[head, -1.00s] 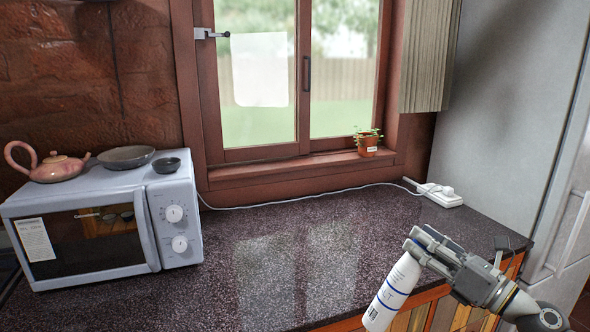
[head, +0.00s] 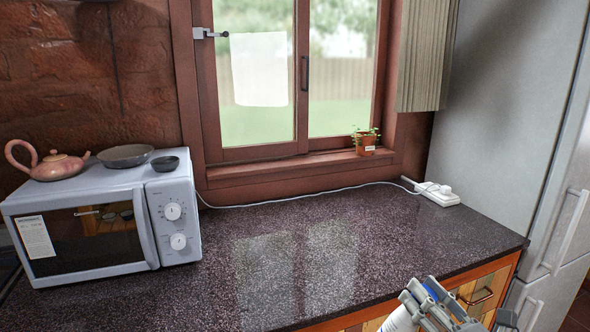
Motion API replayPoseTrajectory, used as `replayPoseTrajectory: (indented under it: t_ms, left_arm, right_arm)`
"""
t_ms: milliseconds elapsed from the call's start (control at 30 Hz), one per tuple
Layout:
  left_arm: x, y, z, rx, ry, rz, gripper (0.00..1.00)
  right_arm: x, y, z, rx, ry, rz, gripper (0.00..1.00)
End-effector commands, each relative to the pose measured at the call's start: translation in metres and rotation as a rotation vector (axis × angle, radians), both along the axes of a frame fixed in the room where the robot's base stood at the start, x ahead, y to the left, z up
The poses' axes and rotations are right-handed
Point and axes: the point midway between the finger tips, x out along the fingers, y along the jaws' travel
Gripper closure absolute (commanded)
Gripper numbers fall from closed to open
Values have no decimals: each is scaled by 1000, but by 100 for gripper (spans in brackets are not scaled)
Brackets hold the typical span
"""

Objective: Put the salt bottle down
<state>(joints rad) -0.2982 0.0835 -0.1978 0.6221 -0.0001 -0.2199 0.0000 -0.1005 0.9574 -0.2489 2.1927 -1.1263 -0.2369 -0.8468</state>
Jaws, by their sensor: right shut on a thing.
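My right gripper (head: 425,300) is at the bottom edge of the head view, right of centre. It is shut on the white salt bottle (head: 399,321). Only a small part of the bottle shows; the rest is cut off by the bottom of the picture. The gripper and bottle appear in front of the counter's front edge. The dark speckled countertop (head: 300,255) spreads behind them. My left gripper is not in view.
A microwave (head: 100,225) stands at the left, with a teapot (head: 50,166) and bowls (head: 126,156) on top. A power strip (head: 438,194) and cable lie at the back right. A potted plant (head: 366,144) stands on the sill. The counter's middle is clear.

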Motion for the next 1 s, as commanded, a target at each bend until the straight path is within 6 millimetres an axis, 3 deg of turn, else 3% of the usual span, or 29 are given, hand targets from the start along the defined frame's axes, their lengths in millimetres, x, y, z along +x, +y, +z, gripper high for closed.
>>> replayPoseTrajectory:
  t_ms: [300,467,667,1000]
  left_arm:
    - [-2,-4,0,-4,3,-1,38]
    - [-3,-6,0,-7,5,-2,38]
    - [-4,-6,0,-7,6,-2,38]
    - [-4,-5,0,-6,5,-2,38]
  right_arm:
    - [-74,21,-57,13,13,-204,100]
    - [-104,29,-79,8,10,-291,100]
    - [-128,36,-96,5,6,-362,100]
    - [-148,42,-111,4,1,-423,100]
